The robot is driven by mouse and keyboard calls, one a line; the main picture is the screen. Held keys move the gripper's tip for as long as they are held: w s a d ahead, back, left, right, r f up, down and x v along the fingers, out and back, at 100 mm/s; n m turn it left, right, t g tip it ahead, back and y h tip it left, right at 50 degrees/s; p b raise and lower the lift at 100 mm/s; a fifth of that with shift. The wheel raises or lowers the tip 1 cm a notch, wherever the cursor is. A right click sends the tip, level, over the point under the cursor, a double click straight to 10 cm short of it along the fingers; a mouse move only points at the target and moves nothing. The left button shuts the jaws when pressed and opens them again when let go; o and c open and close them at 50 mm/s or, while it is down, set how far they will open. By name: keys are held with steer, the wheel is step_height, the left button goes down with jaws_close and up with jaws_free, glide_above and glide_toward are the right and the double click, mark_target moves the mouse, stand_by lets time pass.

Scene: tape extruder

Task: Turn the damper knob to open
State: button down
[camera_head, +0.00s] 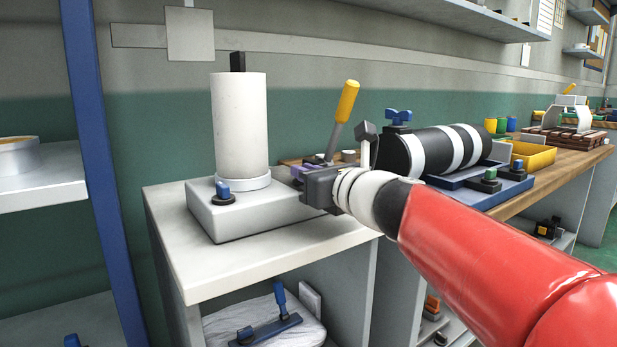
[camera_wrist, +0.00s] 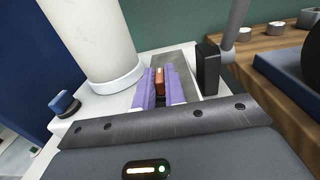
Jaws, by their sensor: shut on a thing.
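My gripper (camera_wrist: 160,82) has purple fingers on both sides of a small orange-brown piece (camera_wrist: 160,79), and is shut on it. This piece stands on a grey flat part beside the white cylinder; it may be the damper knob, but no label shows. In the head view my gripper (camera_head: 300,172) is just right of the cylinder's foot, and the held piece is hidden. A blue knob (camera_head: 223,191) on a dark disc stands on the white base, left of my gripper and apart from it. It also shows in the wrist view (camera_wrist: 64,103).
The tall white cylinder (camera_head: 239,125) stands close to my gripper's left. A black upright block (camera_wrist: 207,69) is close on the right. A yellow-handled lever (camera_head: 346,102) rises behind my gripper. A black-and-white striped roll (camera_head: 437,148) lies to the right. The cabinet top's front (camera_head: 215,270) is clear.

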stand_by(0.4)
steer(key=c, duration=1.5)
jaws_free()
steer(key=shift+o, duration=0.2)
steer(key=v, duration=0.7)
steer(key=shift+s+d+p, duration=0.2)
steer(key=shift+s+p, duration=0.1)
steer(key=shift+s, duration=0.1)
